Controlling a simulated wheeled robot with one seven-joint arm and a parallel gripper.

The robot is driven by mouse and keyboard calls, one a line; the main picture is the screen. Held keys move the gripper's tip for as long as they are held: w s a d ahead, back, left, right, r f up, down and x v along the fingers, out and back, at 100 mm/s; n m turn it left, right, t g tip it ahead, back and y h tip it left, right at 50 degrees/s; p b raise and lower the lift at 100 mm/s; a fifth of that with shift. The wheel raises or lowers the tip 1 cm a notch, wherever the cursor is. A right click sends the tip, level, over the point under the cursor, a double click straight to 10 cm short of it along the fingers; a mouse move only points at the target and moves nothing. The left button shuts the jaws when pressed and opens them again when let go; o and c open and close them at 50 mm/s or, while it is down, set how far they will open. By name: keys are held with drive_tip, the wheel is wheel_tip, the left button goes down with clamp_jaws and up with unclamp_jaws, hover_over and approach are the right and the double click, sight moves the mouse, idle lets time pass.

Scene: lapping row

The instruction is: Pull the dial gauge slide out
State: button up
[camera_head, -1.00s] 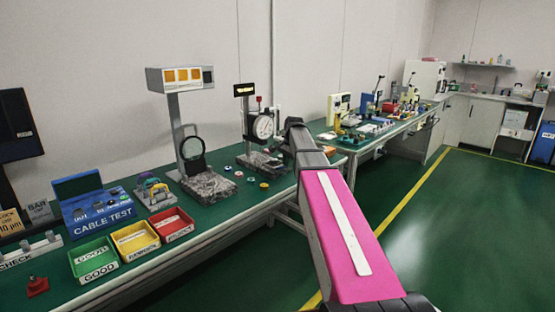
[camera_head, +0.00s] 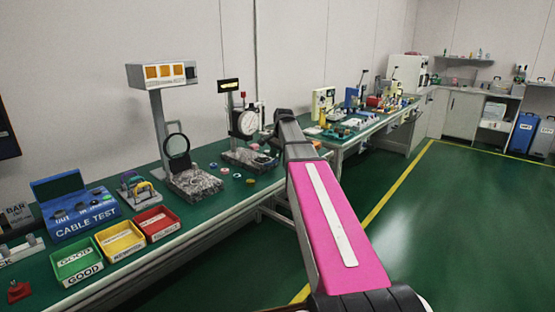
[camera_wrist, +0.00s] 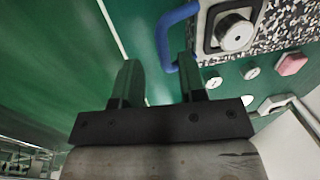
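The dial gauge (camera_head: 245,123) has a round white face on a stand above a speckled granite base (camera_head: 237,157), left of my arm in the head view. In the wrist view, the speckled base (camera_wrist: 285,25) is at upper right and carries a grey plate (camera_wrist: 207,30) with a round metal anvil (camera_wrist: 235,34). A blue bar handle (camera_wrist: 163,32) sticks out from the plate's left side. My gripper (camera_wrist: 158,68) is open, its fingers apart. The handle's lower end is near the right finger; I cannot tell whether they touch. My arm hides the gripper in the head view.
Small coloured discs (camera_head: 238,175) lie on the bench before the gauge. A magnifier stand (camera_head: 178,147), a cable tester (camera_head: 80,212) and green, yellow and red bins (camera_head: 120,241) stand to the left. Open green floor (camera_head: 450,230) lies to the right.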

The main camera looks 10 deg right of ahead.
wheel_tip(320, 180, up, 9)
drive_tip(key=s+d, duration=0.1)
drive_tip(key=shift+s, duration=0.2)
idle(0.4)
